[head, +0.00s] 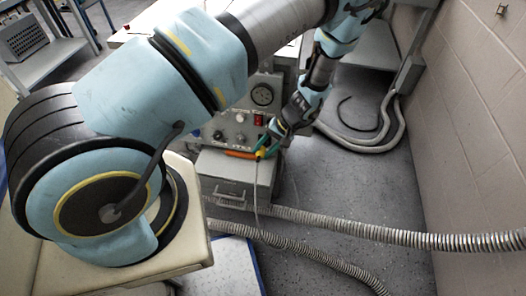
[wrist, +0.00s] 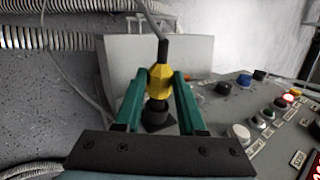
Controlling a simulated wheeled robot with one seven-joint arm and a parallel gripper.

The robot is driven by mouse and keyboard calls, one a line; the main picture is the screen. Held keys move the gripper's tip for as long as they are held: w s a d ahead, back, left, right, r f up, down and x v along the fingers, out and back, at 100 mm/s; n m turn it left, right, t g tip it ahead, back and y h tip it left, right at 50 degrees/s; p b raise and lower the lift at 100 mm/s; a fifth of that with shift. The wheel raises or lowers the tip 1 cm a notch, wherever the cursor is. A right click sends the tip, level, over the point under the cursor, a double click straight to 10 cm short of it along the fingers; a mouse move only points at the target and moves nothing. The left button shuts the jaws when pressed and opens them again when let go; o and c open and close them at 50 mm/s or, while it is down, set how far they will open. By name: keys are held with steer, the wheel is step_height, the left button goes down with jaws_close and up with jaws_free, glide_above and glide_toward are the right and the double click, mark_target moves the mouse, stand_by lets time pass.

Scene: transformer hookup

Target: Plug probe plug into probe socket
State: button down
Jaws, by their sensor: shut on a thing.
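The probe plug (wrist: 161,77) is a yellow faceted body with a black neck, and a grey cable leaves its far end. My gripper (wrist: 160,84) has green fingers, one on each side of the plug, and is shut on it. In the head view my gripper (head: 268,146) is at the front of the grey instrument panel. A dark round piece on a dark square plate (wrist: 157,126), which looks like the probe socket, lies in line with the plug, between the fingers. I cannot tell whether the plug touches or enters it.
The panel beside my gripper carries several knobs, a red lit switch (head: 258,119) and a round dial (head: 262,95). An orange piece (head: 238,154) lies along the panel's lower edge. Ribbed hoses (head: 350,232) cross the floor. A block wall (head: 475,110) stands on the right.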

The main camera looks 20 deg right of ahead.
mark_target(259, 159)
steer(key=shift+w+d+f+b, duration=0.15)
steer(key=shift+w+d+b, duration=0.25)
steer(key=shift+w, duration=0.3)
steer(key=shift+c, duration=2.1)
jaws_free()
steer(key=shift+s+a+r+p, duration=0.15)
steer(key=shift+s+a+p, duration=0.2)
steer(key=shift+s, duration=0.4)
steer(key=shift+s+a+r+p, duration=0.15)
steer(key=shift+s+a+p, duration=0.15)
steer(key=shift+s+a, duration=0.3)
steer(key=shift+s+a+r+p, duration=0.15)
steer(key=shift+s+a+p, duration=0.15)
steer(key=shift+s, duration=0.55)
steer(key=shift+d, duration=0.1)
steer(key=b+v, duration=0.2)
steer(key=v, duration=0.8)
steer(key=shift+d+r, duration=0.15)
steer(key=shift+r, duration=0.15)
